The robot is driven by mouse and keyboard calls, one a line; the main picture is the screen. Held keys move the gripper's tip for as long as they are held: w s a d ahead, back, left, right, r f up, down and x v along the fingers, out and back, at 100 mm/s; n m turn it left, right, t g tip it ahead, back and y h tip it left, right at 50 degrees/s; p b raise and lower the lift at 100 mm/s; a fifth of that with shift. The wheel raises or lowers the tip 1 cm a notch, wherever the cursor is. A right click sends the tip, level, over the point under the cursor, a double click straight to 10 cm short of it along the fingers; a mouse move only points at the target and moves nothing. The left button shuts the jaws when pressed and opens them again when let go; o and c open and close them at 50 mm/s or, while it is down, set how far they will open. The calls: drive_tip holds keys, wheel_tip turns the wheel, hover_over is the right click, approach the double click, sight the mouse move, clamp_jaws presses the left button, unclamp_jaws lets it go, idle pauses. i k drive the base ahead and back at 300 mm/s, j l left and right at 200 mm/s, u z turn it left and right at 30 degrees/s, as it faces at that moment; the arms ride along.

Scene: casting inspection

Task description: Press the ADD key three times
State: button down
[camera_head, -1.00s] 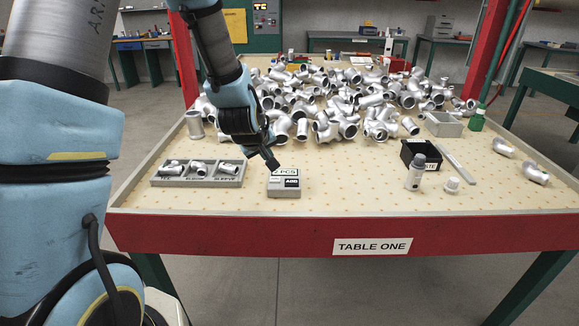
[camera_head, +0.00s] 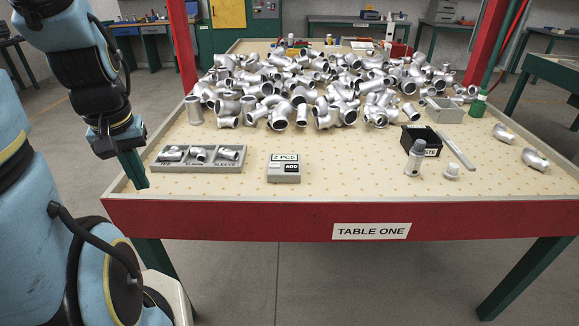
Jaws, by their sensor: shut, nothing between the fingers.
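The counter box (camera_head: 284,170) is a small grey unit near the table's front edge. Its display reads "2 PCS", and the dark ADD key (camera_head: 291,168) is on its face below the display. My gripper (camera_head: 138,182) is at the left, over the table's left edge, pointing down. Its fingers are together with nothing between them. It is well apart from the box, and nothing covers the key.
A grey three-part tray (camera_head: 198,168) with fittings lies between my gripper and the box. A large heap of metal fittings (camera_head: 310,95) covers the back.

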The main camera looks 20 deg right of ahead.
sight(288, 168)
drive_tip(key=l+u, duration=0.15)
drive_tip(key=u, duration=0.7)
drive_tip(key=k+l+u, duration=0.55)
drive_tip(key=k+u, duration=0.2)
drive_tip(key=k+l, duration=0.15)
drive_tip(key=k, duration=0.15)
drive_tip(key=k+l+u, duration=0.1)
drive_tip(key=k, duration=0.25)
